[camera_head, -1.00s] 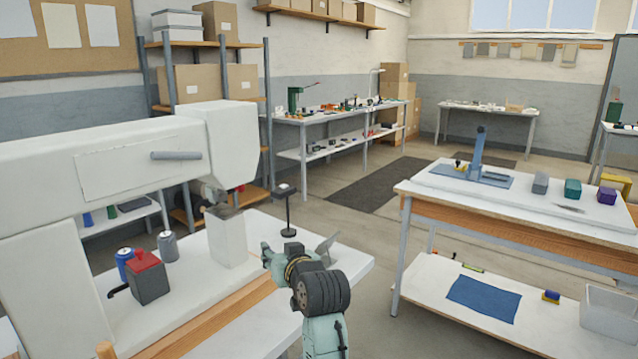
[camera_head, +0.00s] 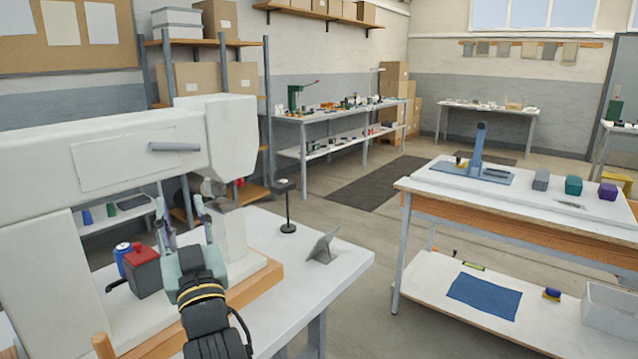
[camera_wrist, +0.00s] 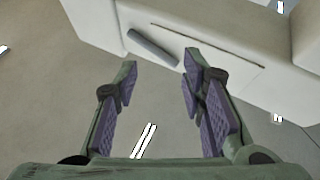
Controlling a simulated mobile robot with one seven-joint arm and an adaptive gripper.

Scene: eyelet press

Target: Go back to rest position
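My gripper (camera_head: 182,216) is in front of the white eyelet press (camera_head: 95,150), over the front of its table, with its fingers pointing up. In the wrist view my gripper (camera_wrist: 160,68) has its two purple-padded fingers apart and nothing between them. The white press arm (camera_wrist: 215,45) with its grey handle bar (camera_wrist: 153,48) lies beyond the fingertips there, and no contact shows. My gripper and wrist partly hide the press's white lower post (camera_head: 234,235).
A dark box with a red top (camera_head: 143,270) and a blue can (camera_head: 122,257) stand left of my gripper. A black stand (camera_head: 288,210) and a grey tilted plate (camera_head: 323,246) stand to the right. Floor (camera_head: 365,260) is open between this table and the right-hand workbench (camera_head: 520,215).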

